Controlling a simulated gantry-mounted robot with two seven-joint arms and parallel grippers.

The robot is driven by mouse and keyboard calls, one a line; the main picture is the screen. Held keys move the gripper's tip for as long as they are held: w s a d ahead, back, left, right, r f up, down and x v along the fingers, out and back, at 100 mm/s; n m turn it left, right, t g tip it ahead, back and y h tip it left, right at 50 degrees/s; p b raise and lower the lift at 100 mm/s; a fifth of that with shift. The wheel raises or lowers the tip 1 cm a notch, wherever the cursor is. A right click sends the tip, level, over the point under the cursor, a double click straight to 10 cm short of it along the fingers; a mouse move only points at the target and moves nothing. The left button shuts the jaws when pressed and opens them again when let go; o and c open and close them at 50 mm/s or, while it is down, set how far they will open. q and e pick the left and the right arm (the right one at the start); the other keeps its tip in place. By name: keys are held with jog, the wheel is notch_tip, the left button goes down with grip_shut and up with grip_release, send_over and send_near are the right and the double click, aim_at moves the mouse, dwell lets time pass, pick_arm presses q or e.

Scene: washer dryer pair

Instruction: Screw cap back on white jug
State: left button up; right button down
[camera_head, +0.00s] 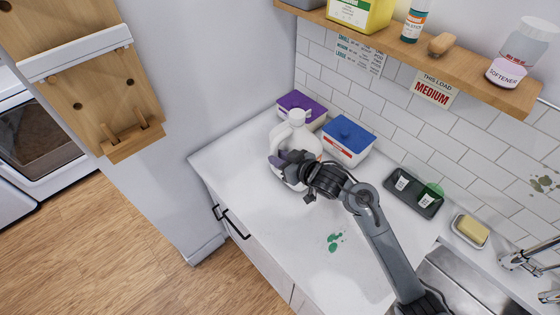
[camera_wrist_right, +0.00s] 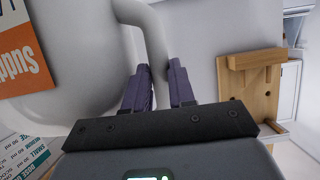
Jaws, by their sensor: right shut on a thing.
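The white jug (camera_head: 307,141) stands on the white counter near the back corner, with a handle and a narrow neck at its top. My right gripper (camera_head: 279,160) is at the jug's front left side. In the right wrist view, its two purple fingers (camera_wrist_right: 158,82) are around the jug's white handle (camera_wrist_right: 153,40), and the jug's body (camera_wrist_right: 85,65) fills the left part. An orange label (camera_wrist_right: 22,55) shows there. I cannot tell whether the white top (camera_head: 298,115) of the jug is a cap or a bare neck. My left gripper is out of view.
A purple-lidded box (camera_head: 302,103) and a blue-lidded box (camera_head: 349,137) stand close behind the jug.

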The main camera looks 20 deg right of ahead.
jog(key=shift+f, duration=0.55)
jog(key=c, duration=0.9)
grip_release()
jog(key=shift+f, duration=0.15)
jog(key=shift+c, duration=0.2)
jog(key=p+v, duration=0.1)
jog(key=v, duration=1.1)
